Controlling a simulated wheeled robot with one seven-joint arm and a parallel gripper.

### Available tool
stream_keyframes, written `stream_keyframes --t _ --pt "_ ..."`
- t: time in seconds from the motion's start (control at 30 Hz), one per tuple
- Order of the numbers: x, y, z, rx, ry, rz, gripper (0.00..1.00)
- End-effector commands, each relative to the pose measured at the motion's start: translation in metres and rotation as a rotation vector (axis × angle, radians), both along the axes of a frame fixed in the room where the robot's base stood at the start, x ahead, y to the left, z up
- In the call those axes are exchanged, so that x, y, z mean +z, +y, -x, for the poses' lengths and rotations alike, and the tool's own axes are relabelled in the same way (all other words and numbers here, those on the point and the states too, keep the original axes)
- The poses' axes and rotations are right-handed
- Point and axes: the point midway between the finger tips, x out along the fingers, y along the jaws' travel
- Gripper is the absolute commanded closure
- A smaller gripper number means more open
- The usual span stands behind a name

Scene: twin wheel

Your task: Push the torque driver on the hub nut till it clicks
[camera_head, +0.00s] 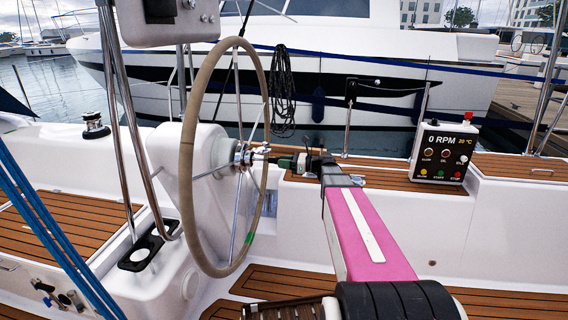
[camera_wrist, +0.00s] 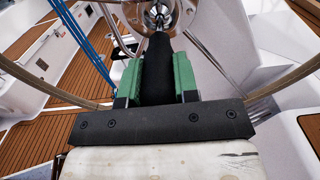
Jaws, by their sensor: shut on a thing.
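The steering wheel (camera_head: 190,150) stands upright, with its metal hub (camera_head: 243,155) facing my gripper. My gripper (camera_head: 312,165) is to the right of the hub and is shut on the torque driver (camera_head: 262,152). In the wrist view, the driver's black body (camera_wrist: 157,68) lies between the green pads of my gripper (camera_wrist: 158,78) and points at the hub (camera_wrist: 150,14). The driver's front end meets the hub centre in the picture. The hub nut is hidden behind it, so I cannot tell how far the driver is seated.
A white pedestal (camera_head: 183,165) stands behind the wheel. Spokes and the wheel rim surround the hub. A control box (camera_head: 441,153) reading 0 RPM stands on the right bench. Blue ropes (camera_head: 50,235) run down the left side. Teak deck (camera_head: 225,290) lies below.

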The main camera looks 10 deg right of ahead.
Motion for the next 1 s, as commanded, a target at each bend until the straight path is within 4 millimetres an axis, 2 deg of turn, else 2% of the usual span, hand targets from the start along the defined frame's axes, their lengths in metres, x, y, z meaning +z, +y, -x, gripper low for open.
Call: stream_keyframes --t 0.27,1.0 --pt "0.0 -0.003 0.001 0.001 -0.001 -0.002 1.0" --pt "0.0 -0.052 0.017 -0.001 0.0 -0.001 1.0"
